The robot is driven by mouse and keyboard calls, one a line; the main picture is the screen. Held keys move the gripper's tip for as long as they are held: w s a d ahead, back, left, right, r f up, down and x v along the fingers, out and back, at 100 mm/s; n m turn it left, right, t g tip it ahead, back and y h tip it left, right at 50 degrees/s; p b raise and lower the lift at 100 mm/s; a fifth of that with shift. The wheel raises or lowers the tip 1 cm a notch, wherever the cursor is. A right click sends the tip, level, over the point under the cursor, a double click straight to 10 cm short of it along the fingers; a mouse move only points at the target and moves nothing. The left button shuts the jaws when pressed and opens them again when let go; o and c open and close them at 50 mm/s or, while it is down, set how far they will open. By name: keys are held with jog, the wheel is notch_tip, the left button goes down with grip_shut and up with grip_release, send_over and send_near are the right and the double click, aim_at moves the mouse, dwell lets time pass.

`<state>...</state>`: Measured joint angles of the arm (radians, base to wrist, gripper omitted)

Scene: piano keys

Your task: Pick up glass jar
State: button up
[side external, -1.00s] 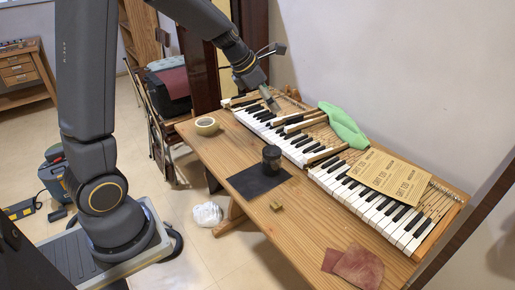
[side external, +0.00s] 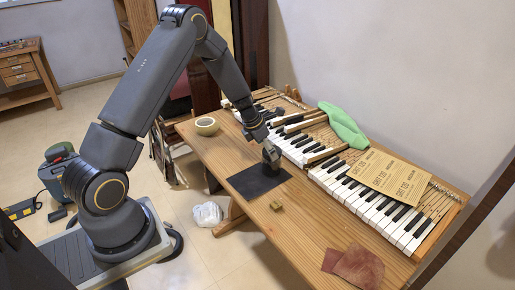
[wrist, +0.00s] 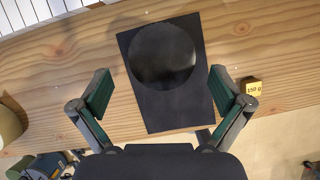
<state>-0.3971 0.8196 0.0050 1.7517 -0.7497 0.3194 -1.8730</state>
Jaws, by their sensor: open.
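The dark jar (wrist: 163,57) shows from above in the wrist view as a black round top, standing on the black mat (wrist: 178,116). My gripper (wrist: 165,92) is open, its two fingers apart on the left and right of the picture, with the jar ahead between them. I cannot tell from the wrist view how far the jar is from the fingertips.
A small brass weight (side external: 276,205) lies near the mat, and a bowl (side external: 207,126) stands on the left of the wooden table (side external: 300,232). Piano keys (side external: 385,208) run along the back, with a green cloth (side external: 343,127) and paper sheets (side external: 390,176).

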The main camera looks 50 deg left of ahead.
jog(key=x, duration=0.5)
jog(key=shift+w+d, duration=0.25)
jog(key=shift+w, duration=0.2)
jog(key=shift+r, duration=0.1)
jog(key=c, duration=1.5)
